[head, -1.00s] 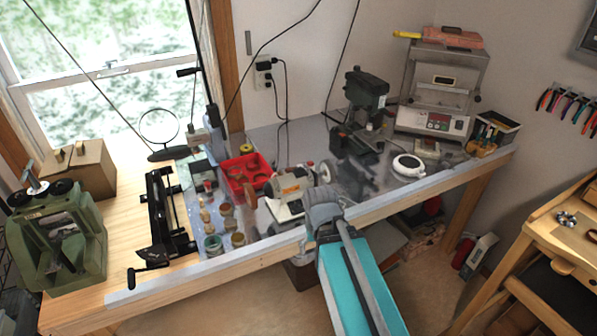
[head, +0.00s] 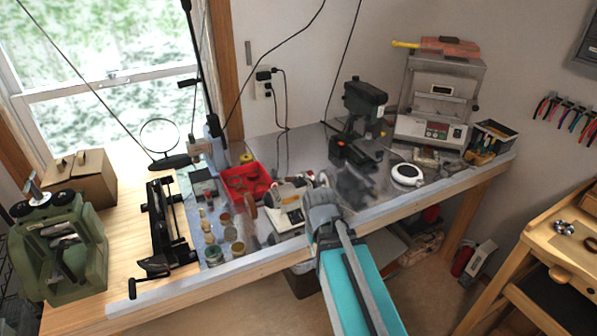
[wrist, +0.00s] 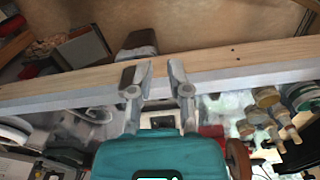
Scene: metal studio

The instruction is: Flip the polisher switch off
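The polisher (head: 291,196) has a pale body on a white base and stands near the front edge of the bench, left of my arm. A brown wheel (head: 250,203) is on its left; it also shows in the wrist view (wrist: 238,158). My gripper (wrist: 160,78) has its two grey fingers apart with nothing between them, over the bench's front edge in the wrist view. A white part, probably the polisher's base (wrist: 156,117), shows behind the fingers. In the head view my arm hides the fingertips and the polisher's right side. I cannot make out the switch.
On the bench (head: 270,239) are a red tray (head: 245,182), several jars (head: 232,247), a drill press (head: 363,115) and a round white device (head: 407,175). A green machine (head: 58,245) stands at the left. A wooden workbench (head: 570,235) is at the right.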

